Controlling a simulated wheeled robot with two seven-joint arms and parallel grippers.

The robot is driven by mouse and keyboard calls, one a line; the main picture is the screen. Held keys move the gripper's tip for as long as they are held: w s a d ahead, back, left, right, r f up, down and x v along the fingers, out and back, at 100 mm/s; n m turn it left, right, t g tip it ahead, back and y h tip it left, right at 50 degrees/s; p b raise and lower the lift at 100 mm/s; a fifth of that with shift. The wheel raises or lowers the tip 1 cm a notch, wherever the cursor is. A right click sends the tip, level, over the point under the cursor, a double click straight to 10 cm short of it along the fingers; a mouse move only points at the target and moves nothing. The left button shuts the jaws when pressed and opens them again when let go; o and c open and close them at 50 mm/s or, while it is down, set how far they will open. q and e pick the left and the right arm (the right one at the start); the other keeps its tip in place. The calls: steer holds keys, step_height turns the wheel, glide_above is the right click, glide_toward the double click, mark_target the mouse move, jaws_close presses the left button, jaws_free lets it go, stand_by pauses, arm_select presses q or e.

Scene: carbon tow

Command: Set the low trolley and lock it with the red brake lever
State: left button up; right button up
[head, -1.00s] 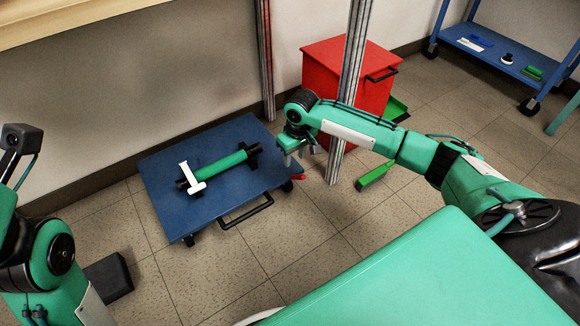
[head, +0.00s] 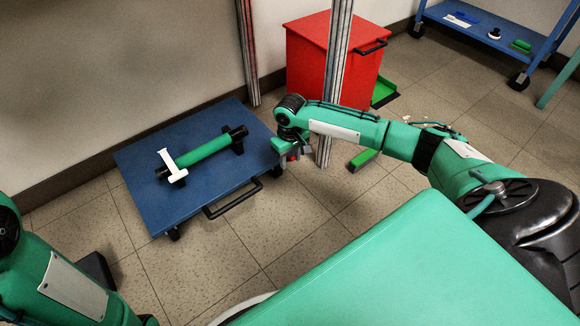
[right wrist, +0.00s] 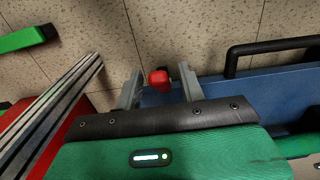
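The low blue trolley (head: 150,205) stands on the tiled floor by the wall, its black handle (head: 232,200) facing me. On its deck, a green roll (head: 205,151) lies on black supports with a white clamp-like piece (head: 173,167) across it. The red brake lever (right wrist: 159,80) is at the trolley's right edge; in the head view only a bit of it shows under my right gripper (head: 292,154). In the right wrist view the gripper's two grey fingers (right wrist: 161,88) are open, with the lever's red end between them and gaps on both sides. My left gripper is out of view.
A metal post (head: 335,75) stands just right of my right gripper, with a red cabinet (head: 308,65) behind it. A green block (head: 363,160) lies on the floor beside the post. A blue shelf cart (head: 475,42) is at the far right.

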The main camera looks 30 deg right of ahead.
steer(key=shift+f+b, duration=0.4)
steer(key=shift+f, duration=0.6)
steer(key=shift+c, duration=0.4)
jaws_close()
